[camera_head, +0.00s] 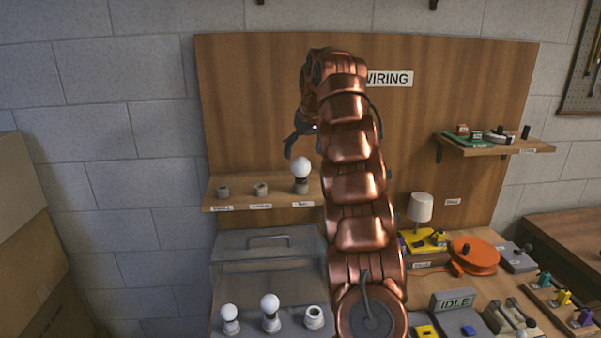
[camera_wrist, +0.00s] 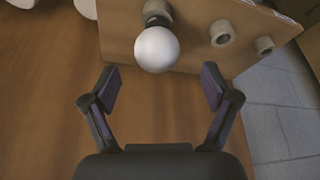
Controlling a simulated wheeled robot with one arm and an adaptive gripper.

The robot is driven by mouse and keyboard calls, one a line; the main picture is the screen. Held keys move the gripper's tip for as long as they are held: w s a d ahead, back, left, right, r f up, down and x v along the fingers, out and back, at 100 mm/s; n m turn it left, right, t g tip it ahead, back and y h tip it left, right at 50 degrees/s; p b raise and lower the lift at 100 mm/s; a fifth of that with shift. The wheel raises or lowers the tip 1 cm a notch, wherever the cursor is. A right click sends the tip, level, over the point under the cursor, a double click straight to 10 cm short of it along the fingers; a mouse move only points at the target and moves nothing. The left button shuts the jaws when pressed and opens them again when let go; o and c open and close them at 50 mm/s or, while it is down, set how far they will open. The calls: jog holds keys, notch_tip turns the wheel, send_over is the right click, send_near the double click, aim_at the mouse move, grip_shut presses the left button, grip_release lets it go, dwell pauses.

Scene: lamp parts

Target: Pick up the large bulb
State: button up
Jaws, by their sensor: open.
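The largest white round bulb (camera_head: 301,167) stands upright in a socket at the right end of the left wall shelf. In the wrist view the bulb (camera_wrist: 157,50) is just beyond my fingertips, roughly midway between them. My gripper (camera_wrist: 160,85) is open and empty, with both dark fingers spread. In the head view my gripper (camera_head: 303,141) hangs above the bulb, and my arm hides part of it. Two smaller-looking white bulbs (camera_head: 229,313) (camera_head: 270,304) stand in holders on the grey case below.
Two empty sockets (camera_head: 223,191) (camera_head: 260,189) share the wooden shelf (camera_head: 240,204). The wooden back panel (camera_head: 250,100) is close behind. A lamp (camera_head: 421,206), an orange reel (camera_head: 474,254) and an IDLE box (camera_head: 455,300) stand at the right.

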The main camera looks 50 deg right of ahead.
aim_at(302, 160)
jog(key=shift+d+p+x, duration=0.1)
jog(key=shift+p+x, duration=0.55)
jog(key=shift+x, duration=1.05)
jog(key=shift+d+p+x, duration=0.15)
jog(key=shift+p+x, duration=0.45)
jog(key=shift+x, duration=1.05)
jog(key=c, duration=1.1)
jog(key=shift+a+r, duration=0.1)
jog(key=shift+r, duration=0.05)
